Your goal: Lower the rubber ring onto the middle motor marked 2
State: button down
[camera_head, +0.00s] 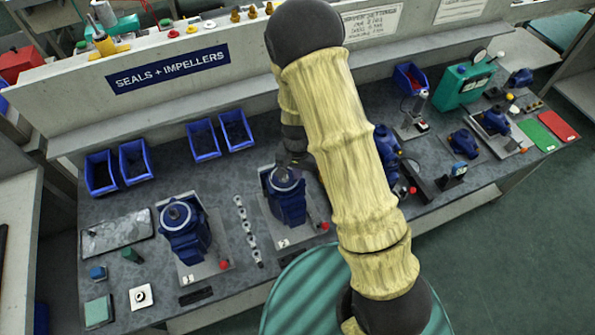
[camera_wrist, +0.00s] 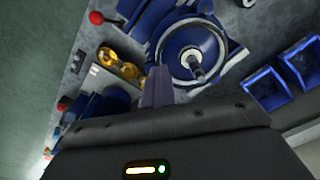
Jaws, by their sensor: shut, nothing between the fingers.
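The middle motor (camera_head: 288,196) is a blue housing with a grey round top, on a light plate with a small number label. I cannot tell whether that band is the rubber ring. My gripper (camera_wrist: 158,85) is shut and empty, its fingertips close to the edge of this motor's face. In the head view my arm hides most of the gripper.
Another blue motor (camera_head: 184,232) stands to the left, and a third (camera_head: 386,146) is partly behind my arm. Small metal parts (camera_head: 246,228) line the gap between the left two. Blue bins (camera_head: 235,130) stand behind. A white block (camera_head: 141,297) has a dark round centre.

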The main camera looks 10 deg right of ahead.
jog(key=shift+f, duration=0.3)
dwell(0.5)
jog(key=c, duration=1.7)
grip_release()
jog(key=shift+r, duration=0.1)
notch_tip(320, 180, up, 9)
jog(key=p, duration=0.7)
